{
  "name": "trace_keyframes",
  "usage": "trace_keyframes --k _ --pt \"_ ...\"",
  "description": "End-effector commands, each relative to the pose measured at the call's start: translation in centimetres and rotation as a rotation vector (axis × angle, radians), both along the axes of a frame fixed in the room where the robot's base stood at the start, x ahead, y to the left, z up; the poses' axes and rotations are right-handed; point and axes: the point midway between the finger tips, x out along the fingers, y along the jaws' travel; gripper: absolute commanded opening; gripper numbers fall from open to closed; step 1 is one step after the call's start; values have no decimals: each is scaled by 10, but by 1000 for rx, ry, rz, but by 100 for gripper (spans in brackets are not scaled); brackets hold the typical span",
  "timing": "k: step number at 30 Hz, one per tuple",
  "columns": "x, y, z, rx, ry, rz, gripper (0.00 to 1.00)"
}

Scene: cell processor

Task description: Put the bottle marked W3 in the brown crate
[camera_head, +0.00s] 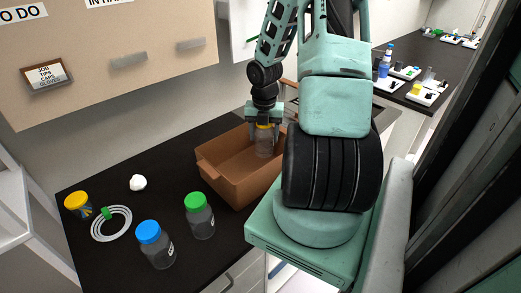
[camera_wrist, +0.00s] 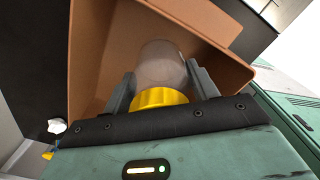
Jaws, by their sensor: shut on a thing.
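My gripper (camera_head: 264,117) is shut on a clear bottle with a yellow cap (camera_head: 264,143). The bottle hangs upright over or inside the brown crate (camera_head: 218,177); I cannot tell whether its base touches the crate floor. In the wrist view the yellow cap (camera_wrist: 158,98) is between my fingers, with the clear body beyond it and the crate (camera_wrist: 90,45) around it. No marking on the held bottle can be read.
A blue-capped bottle (camera_head: 156,246) and a green-capped bottle (camera_head: 199,217) stand left of the crate. My arm covers the crate's right side.

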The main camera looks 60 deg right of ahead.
Motion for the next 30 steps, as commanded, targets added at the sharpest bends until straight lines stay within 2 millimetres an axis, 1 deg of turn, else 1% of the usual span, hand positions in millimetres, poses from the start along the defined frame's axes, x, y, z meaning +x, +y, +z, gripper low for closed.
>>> trace_keyframes --k 4,10,13,20,23,24,26,27,30 --pt "0 0 -14 1 0 1 17" --pt "1 0 -41 1 0 2 17" --pt "0 0 -45 -1 0 0 17" --pt "0 -1 -45 -1 0 0 17" --pt "0 0 -48 -1 0 0 17" --pt "0 0 -48 -1 0 0 61" --pt "0 0 -48 -1 0 0 78" --pt "0 0 -48 -1 0 0 80" --pt "0 0 -47 -1 0 0 80"
